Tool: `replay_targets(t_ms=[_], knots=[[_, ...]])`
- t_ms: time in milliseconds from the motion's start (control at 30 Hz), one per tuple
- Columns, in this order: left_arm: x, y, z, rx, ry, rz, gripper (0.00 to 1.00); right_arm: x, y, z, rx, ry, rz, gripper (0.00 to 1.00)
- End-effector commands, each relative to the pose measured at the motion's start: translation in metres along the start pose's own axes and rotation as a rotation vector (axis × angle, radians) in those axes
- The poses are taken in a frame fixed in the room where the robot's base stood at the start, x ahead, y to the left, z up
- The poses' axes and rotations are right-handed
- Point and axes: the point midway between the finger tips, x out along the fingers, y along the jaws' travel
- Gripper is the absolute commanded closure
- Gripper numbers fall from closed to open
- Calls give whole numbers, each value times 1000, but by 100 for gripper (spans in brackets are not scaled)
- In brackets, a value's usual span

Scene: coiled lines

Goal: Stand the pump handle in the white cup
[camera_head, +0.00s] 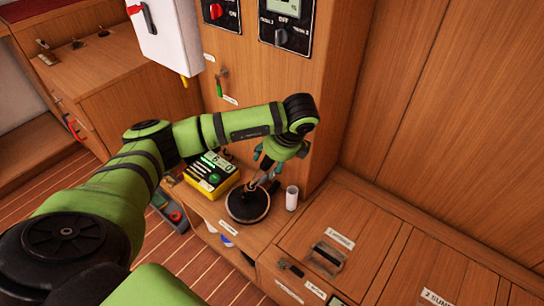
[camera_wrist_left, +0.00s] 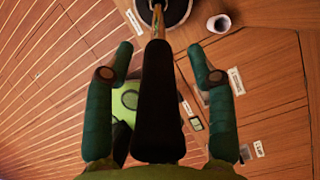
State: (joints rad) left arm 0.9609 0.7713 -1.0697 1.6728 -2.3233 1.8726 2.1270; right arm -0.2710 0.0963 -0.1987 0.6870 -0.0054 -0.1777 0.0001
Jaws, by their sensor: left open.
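The pump handle (camera_wrist_left: 157,95) has a long black grip and a thin metallic rod. In the left wrist view it lies between the fingers of my left gripper (camera_wrist_left: 160,62), which are open, with a gap on each side. The rod leads to a round black disc (camera_head: 248,206) on the wooden counter. In the head view my left gripper (camera_head: 266,163) is above and behind the disc, and partly hides the handle. The white cup (camera_head: 292,198) stands upright just right of the disc; it also shows in the left wrist view (camera_wrist_left: 219,23). My right gripper is not in view.
A wooden panel with switches (camera_head: 288,25) rises close behind. Lidded wooden lockers (camera_head: 345,235) lie to the right. A white box (camera_head: 165,35) hangs at the upper left.

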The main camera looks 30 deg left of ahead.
Motion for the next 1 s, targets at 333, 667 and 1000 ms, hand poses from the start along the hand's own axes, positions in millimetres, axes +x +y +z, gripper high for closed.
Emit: replay_targets(t_ms=[333, 667, 1000], knots=[[0, 0, 0, 0, 0, 0, 100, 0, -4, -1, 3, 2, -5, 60], [-5, 0, 2, 1, 1, 0, 100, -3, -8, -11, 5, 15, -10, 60], [-25, 0, 11, -1, -1, -1, 100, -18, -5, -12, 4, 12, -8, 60]])
